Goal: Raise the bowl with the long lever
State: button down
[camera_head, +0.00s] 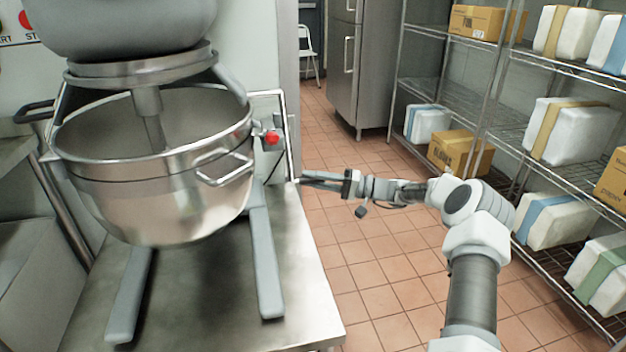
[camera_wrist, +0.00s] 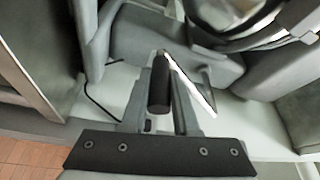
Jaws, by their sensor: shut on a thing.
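The large steel bowl (camera_head: 175,205) hangs in the grey mixer at the left, above the mixer's two feet. The long lever (camera_head: 288,130) is a thin bent metal bar; it runs out from the mixer's right side and then down. My gripper (camera_head: 303,179) is at its lower end, right of the bowl. In the wrist view my gripper (camera_wrist: 160,88) is shut on the lever's dark grip (camera_wrist: 158,85), which lies between the fingers. The bright bar shows beside it. The bowl's rim is partly in view at the top right there.
A red knob (camera_head: 271,138) sits on the mixer's side near the lever. The mixer stands on a steel table (camera_head: 200,300). Shelves (camera_head: 540,150) with wrapped packs and boxes stand at the right. The tiled floor between is clear. A steel fridge (camera_head: 358,70) is behind.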

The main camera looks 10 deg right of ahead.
jog(key=c, duration=0.7)
grip_release()
jog(key=shift+w+f, duration=0.1)
jog(key=shift+w, duration=0.1)
jog(key=shift+d, duration=0.1)
jog(key=p+v, duration=0.3)
jog(key=v, duration=1.4)
jog(key=shift+s+d, duration=0.1)
jog(key=shift+s, duration=0.15)
